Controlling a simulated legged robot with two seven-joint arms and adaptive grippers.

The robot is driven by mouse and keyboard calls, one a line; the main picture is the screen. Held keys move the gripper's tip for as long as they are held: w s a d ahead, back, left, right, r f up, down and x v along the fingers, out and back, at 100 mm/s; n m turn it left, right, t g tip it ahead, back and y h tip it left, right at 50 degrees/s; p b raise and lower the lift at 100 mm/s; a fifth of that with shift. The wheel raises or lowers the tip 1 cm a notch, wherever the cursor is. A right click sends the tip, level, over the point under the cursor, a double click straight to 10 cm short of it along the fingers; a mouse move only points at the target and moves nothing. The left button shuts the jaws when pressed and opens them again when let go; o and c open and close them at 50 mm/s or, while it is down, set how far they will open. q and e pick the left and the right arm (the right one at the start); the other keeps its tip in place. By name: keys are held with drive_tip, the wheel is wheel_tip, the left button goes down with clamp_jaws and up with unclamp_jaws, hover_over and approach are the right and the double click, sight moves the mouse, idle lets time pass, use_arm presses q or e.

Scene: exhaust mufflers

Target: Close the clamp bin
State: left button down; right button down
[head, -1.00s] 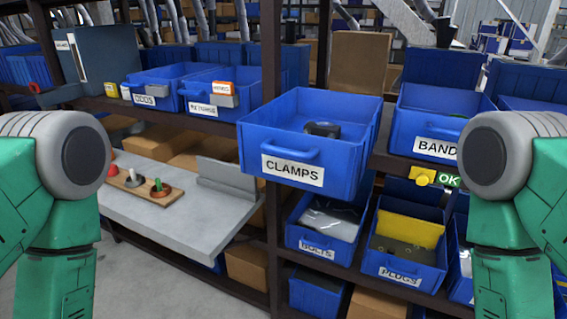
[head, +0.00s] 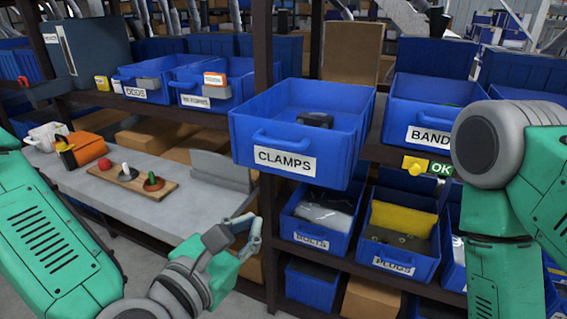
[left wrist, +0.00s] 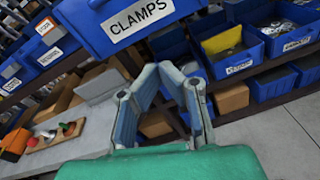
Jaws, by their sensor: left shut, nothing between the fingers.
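The blue clamp bin, labelled CLAMPS (head: 250,140), is pulled out from the shelf and juts forward past the rack post. A dark clamp (head: 315,119) lies inside it. The bin's front and label also show at the top of the left wrist view (left wrist: 95,35). My left gripper (head: 254,232) is below and in front of the bin, apart from it. Its fingertips meet in the left wrist view (left wrist: 158,68), with nothing between them. My right arm stands at the right of the head view, its gripper out of sight.
A BANDS bin (head: 425,112) sits to the right, with a yellow knob and OK sign below it. Bolts (head: 305,235) and plugs (head: 385,262) bins stand underneath. A grey bench (head: 110,195) with a wooden board (head: 135,180) is at left.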

use_arm(q)
wheel_tip(320, 180, up, 4)
drive_tip(key=n+t, duration=0.2)
drive_tip(key=n, duration=0.1)
drive_tip(key=b, duration=0.3)
approach(285, 155)
drive_tip(key=x, duration=0.2)
drive_tip(key=r+x, duration=0.1)
drive_tip(key=x, duration=0.4)
drive_tip(key=shift+s+d+r, duration=0.1)
drive_tip(key=shift+d+r, duration=0.05)
drive_tip(key=shift+d, duration=0.3)
drive_tip(key=shift+w+d, duration=0.15)
drive_tip(key=shift+w, duration=0.25)
